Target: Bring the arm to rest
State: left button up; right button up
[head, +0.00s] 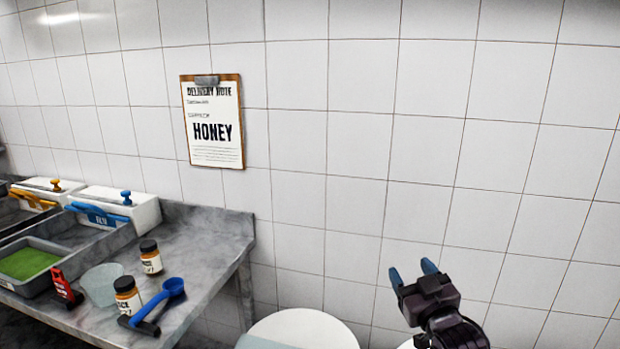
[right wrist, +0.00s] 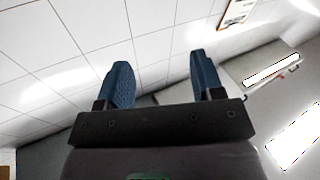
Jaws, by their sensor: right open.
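My right gripper (head: 415,274) is at the lower right of the head view, raised in front of the white tiled wall. Its two blue fingers are apart with nothing between them. In the right wrist view the open fingers (right wrist: 160,85) point toward the wall and hold nothing. My left gripper does not show in either view.
A grey marble counter (head: 205,248) at left holds two jars (head: 150,257) (head: 127,296), a blue scoop (head: 165,295), a clear cup (head: 101,284), a red device (head: 64,286) and bins (head: 105,232). A HONEY clipboard (head: 212,122) hangs on the wall. A round white top (head: 302,330) stands below.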

jog(key=s+d+f+m+g+h, duration=0.1)
jog(key=s+d+f+g, duration=0.1)
jog(key=s+f, duration=0.4)
jog(key=s+d+f+m+g+h, duration=0.1)
jog(key=s+d+f, duration=0.1)
jog(key=s+f, duration=0.5)
notch_tip(320, 180, down, 6)
jog(key=shift+d+r+g+h, duration=0.25)
jog(key=shift+d+g+h, duration=0.15)
jog(key=s+d+f+g, duration=0.1)
jog(key=s+f, duration=0.2)
jog(key=s, duration=0.2)
jog(key=s+d+f+m+g, duration=0.1)
jog(key=s+f, duration=0.3)
jog(key=s, duration=0.1)
jog(key=s+d+f+g+h, duration=0.1)
jog(key=s+f, duration=0.3)
jog(key=s, duration=0.1)
jog(key=shift+s+f+m+g, duration=0.15)
jog(key=shift+m+g, duration=0.15)
jog(key=shift+c, duration=0.2)
